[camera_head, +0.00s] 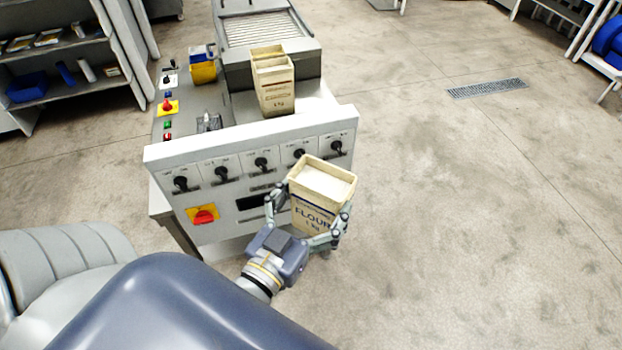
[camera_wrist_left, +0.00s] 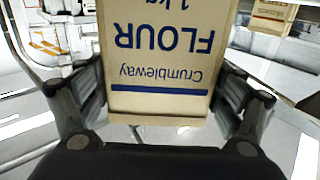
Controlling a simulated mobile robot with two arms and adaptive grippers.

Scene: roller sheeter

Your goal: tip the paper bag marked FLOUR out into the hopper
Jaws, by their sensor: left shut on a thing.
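The paper bag marked FLOUR (camera_head: 322,186) is cream with blue lettering, open at the top, with pale contents showing. It is held roughly upright in front of the right end of the machine's control panel. My left gripper (camera_head: 310,208) is shut on it, with fingers on both sides. In the left wrist view the bag (camera_wrist_left: 160,50) shows its label upside down between the fingers of the gripper (camera_wrist_left: 160,104). I cannot clearly make out the hopper; a grey machine body with a ribbed top (camera_head: 262,30) stands behind the panel. My right gripper is not in view.
A second open paper bag (camera_head: 275,92) with brown lettering stands on the machine behind the panel (camera_head: 245,160) with black knobs. A yellow container (camera_head: 203,72) stands to its left. Shelves (camera_head: 60,55) are at the far left. The floor to the right is clear.

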